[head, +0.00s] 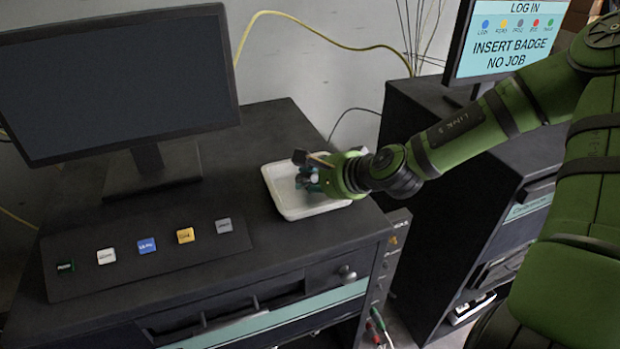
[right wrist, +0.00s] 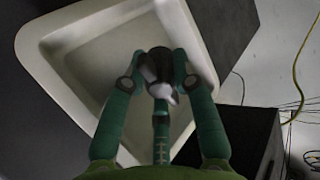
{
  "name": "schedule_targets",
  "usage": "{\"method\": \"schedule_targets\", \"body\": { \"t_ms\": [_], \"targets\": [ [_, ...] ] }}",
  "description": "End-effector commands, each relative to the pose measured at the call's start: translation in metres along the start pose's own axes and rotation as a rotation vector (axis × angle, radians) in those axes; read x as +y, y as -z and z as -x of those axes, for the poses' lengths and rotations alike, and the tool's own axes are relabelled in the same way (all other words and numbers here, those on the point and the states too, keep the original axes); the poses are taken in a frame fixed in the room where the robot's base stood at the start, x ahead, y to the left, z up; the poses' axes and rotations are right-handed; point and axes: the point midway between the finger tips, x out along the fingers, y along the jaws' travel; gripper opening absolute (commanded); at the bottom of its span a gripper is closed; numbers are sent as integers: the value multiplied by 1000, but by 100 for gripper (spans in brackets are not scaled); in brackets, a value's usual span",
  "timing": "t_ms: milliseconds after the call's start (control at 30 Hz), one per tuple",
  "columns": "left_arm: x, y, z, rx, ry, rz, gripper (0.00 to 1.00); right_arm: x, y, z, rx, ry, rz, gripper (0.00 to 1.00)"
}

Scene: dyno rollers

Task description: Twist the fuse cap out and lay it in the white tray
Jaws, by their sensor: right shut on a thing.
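The white tray (head: 312,210) lies on the dark cabinet top, right of the monitor stand. My right gripper (head: 309,174) reaches over the tray from the right. In the right wrist view, the tray (right wrist: 38,68) spreads below and around the fingers. The right gripper (right wrist: 158,68) is shut on a small dark cap with a pale grey part, the fuse cap (right wrist: 161,66). Whether the cap touches the tray floor cannot be told. In the head view the fingers largely hide the cap. My left gripper is in neither view.
A monitor (head: 120,85) stands at the back left. A sloped panel (head: 150,262) with several coloured buttons lies left of the tray. A second dark cabinet (head: 470,150) with a login screen (head: 507,40) stands right, across a gap. A yellow cable (head: 330,38) hangs behind.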

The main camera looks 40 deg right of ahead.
Motion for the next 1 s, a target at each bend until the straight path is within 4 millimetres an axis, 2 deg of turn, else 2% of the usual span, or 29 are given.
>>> {"method": "schedule_targets", "body": {
  "t_ms": [67, 100, 133, 167, 367, 667, 1000],
  "targets": [
    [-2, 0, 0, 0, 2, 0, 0, 0, 0, 0, 1, 0, 0, 0],
    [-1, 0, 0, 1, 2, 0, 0, 0, 0, 0, 1, 0, 0, 39],
    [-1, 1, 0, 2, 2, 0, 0, 0, 0, 0, 1, 0, 0, 51],
    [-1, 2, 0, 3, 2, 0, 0, 0, 0, 0, 1, 0, 0, 55],
    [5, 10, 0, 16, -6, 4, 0, 0, 0, 0, 1, -1, 0, 55],
    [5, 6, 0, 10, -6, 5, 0, 0, 0, 6, 0, 0, 2, 55],
    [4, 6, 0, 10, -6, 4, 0, -2, -1, 45, 0, 4, 4, 55]
  ]
}}
